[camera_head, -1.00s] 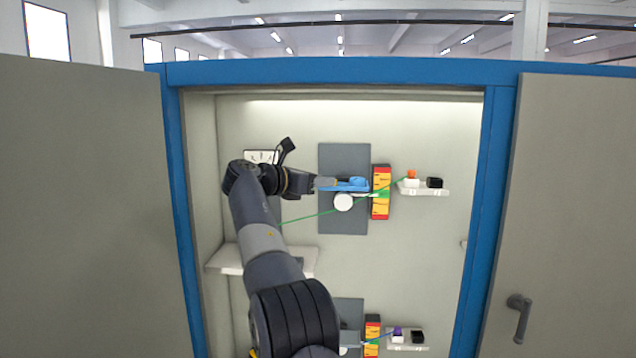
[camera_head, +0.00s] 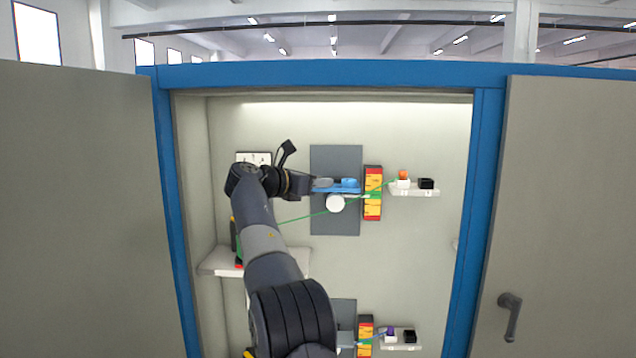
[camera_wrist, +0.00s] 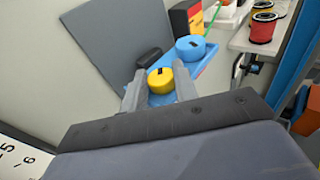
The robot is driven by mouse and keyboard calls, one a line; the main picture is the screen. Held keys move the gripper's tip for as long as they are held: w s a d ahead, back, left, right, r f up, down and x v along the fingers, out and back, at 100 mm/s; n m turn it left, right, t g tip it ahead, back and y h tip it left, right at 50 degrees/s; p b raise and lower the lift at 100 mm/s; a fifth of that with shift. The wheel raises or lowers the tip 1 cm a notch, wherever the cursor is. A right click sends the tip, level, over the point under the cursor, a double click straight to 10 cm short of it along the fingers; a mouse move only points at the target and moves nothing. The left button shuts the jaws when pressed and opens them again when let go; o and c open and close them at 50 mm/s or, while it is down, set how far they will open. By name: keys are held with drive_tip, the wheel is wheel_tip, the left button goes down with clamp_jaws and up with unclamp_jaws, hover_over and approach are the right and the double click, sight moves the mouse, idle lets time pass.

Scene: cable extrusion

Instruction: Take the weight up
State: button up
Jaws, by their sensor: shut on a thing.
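A yellow round weight (camera_wrist: 161,80) with a dark slot on top sits between the fingers of my gripper (camera_wrist: 160,88) in the wrist view. My gripper is shut on it, with a grey finger on each side. The weight is on or just over the blue platform (camera_wrist: 180,92); I cannot tell if they touch. A blue round weight (camera_wrist: 190,48) is on the platform just beyond. In the head view my gripper (camera_head: 322,183) is at the left end of the blue platform (camera_head: 350,190), and the yellow weight is hidden.
A yellow-red block (camera_head: 373,195) stands right of the platform, a white wheel (camera_head: 336,203) below it. A green cable (camera_head: 300,219) slants past. A small shelf (camera_head: 414,191) with spools is at right. A white shelf (camera_head: 218,262) is below my arm. Blue cabinet posts (camera_head: 465,230) border the opening.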

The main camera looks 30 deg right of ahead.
drive_tip(key=shift+s+a+f+b, duration=0.3)
drive_tip(key=shift+s+a+b, duration=0.3)
drive_tip(key=shift+b, duration=0.55)
clamp_jaws()
drive_tip(key=s+a, duration=0.1)
drive_tip(key=s+a+r, duration=0.1)
drive_tip(key=s, duration=0.1)
drive_tip(key=shift+b, duration=0.4)
drive_tip(key=shift+o, duration=2.1)
unclamp_jaws()
drive_tip(key=shift+w, duration=0.1)
drive_tip(key=v, duration=1)
drive_tip(key=shift+a+b, duration=0.35)
drive_tip(key=shift+b, duration=0.05)
drive_tip(key=shift+d, duration=0.1)
